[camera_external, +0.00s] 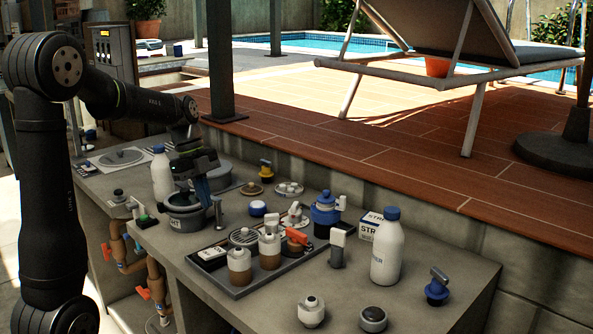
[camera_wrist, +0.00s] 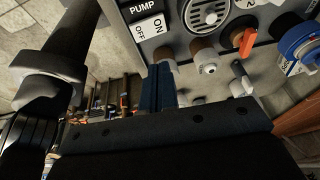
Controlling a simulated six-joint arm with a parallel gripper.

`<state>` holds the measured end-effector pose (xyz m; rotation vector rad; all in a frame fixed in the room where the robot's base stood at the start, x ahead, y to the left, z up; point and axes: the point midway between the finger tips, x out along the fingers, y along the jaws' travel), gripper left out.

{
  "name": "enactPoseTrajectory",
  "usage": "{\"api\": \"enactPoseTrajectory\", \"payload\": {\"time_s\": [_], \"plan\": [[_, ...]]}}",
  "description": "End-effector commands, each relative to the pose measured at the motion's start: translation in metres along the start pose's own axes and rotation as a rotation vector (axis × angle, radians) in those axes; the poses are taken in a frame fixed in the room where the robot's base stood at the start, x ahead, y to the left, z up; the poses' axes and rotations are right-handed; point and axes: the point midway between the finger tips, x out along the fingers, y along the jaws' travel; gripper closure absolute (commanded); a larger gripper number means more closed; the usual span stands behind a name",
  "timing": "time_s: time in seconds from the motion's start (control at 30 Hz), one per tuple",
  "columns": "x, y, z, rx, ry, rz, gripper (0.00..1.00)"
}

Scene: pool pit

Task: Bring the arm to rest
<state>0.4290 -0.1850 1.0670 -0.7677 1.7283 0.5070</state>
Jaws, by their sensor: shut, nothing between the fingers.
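My gripper (camera_external: 203,190) is over the far left part of the concrete counter (camera_external: 240,305), above a dark round pot-like fitting (camera_external: 184,222). Its blue fingers point down and are together, with nothing between them. In the wrist view the blue fingers (camera_wrist: 158,90) lie side by side, close to the pump ON/OFF panel (camera_wrist: 148,27). My arm reaches in from the left. I cannot tell whether the fingertips touch the fitting.
A tray (camera_external: 235,291) with valves, a blue-topped fitting (camera_external: 326,212) and a larger white bottle (camera_external: 387,250) are to the right. Orange-handled pipes (camera_external: 156,280) run below.

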Motion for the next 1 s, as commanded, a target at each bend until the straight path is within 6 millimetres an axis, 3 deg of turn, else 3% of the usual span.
{"api": "enactPoseTrajectory", "payload": {"time_s": [0.47, 0.57, 0.83, 0.93, 1.0], "plan": [[0.004, 0.000, 0.000, 0.000, 0.001, 0.002, 1.00], [0.015, 0.001, 0.000, 0.000, 0.001, 0.004, 1.00], [0.066, 0.000, 0.000, -0.003, 0.002, 0.018, 1.00], [0.058, -0.005, 0.000, -0.020, -0.001, 0.080, 1.00], [0.040, -0.009, 0.001, -0.020, -0.003, 0.068, 1.00]]}}
